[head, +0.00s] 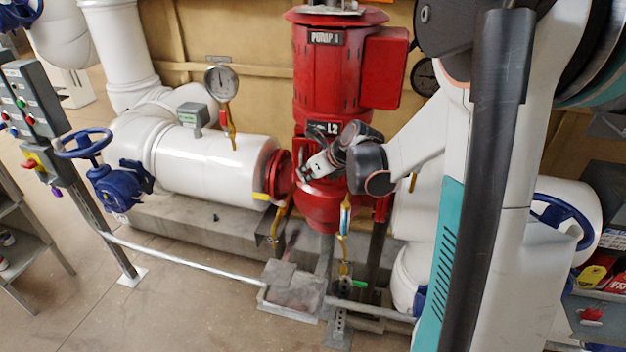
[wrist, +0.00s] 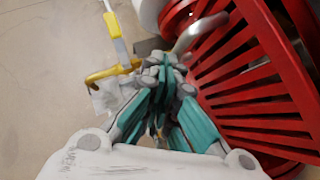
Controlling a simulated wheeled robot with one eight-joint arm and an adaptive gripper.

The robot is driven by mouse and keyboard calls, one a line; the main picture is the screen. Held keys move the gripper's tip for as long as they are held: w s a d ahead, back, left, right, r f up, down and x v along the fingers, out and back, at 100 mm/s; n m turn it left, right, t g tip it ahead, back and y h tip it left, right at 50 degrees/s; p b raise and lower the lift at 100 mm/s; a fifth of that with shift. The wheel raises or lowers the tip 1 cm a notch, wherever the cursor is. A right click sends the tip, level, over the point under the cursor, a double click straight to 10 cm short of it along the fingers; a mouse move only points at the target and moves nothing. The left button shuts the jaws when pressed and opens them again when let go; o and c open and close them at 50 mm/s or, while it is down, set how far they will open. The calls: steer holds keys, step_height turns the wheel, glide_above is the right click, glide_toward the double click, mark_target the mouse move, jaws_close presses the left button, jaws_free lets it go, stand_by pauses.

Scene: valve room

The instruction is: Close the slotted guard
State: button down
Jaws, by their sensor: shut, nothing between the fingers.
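The slotted guard (wrist: 262,88) is a red panel with long dark slots, filling the right of the wrist view. A curved grey metal handle (wrist: 203,31) projects from its left edge. In the head view the guard is mostly hidden behind my wrist, by the red pump (head: 327,80), and I cannot tell how far it stands open. My gripper (wrist: 172,62) is shut and empty, with its tips just below and left of the handle; whether they touch it is unclear. In the head view my gripper (head: 309,172) is in front of the pump's lower body.
A white pipe (head: 205,165) with a gauge (head: 221,82) lies left of the pump. Yellow fittings (wrist: 112,73) are left of my fingertips. A low metal rail (head: 185,262) crosses in front. A blue handwheel (head: 84,143) and control panel (head: 33,98) stand left.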

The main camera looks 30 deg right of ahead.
steer(key=shift+w+d, duration=0.25)
steer(key=shift+w, duration=0.7)
